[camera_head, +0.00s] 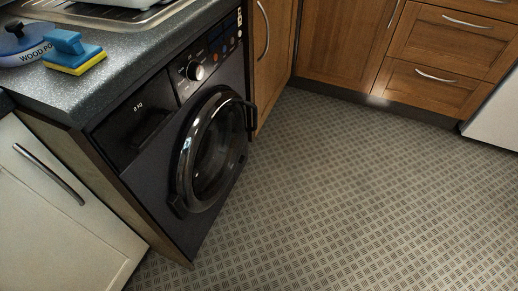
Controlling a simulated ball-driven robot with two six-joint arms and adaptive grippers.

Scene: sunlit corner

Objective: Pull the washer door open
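The washer (133,178) is a dark front-loading machine under the worktop, left of centre. Its round door (212,150) has a glossy dark rim and dark glass. The door looks shut against the front, though a slight gap would be hard to tell. A black bracket-like part (251,117) stands out at the door's right side, and a small dark block (178,206) sits at its lower left edge. I cannot tell which of these is the handle. Neither of my grippers is in view, and nothing touches the door.
The patterned floor (350,190) before the washer is clear. Wooden cupboards and drawers (440,48) line the back. A white unit (495,115) stands at the right edge. A blue and yellow sponge holder (72,52) and a blue tin (25,48) sit on the worktop (130,65).

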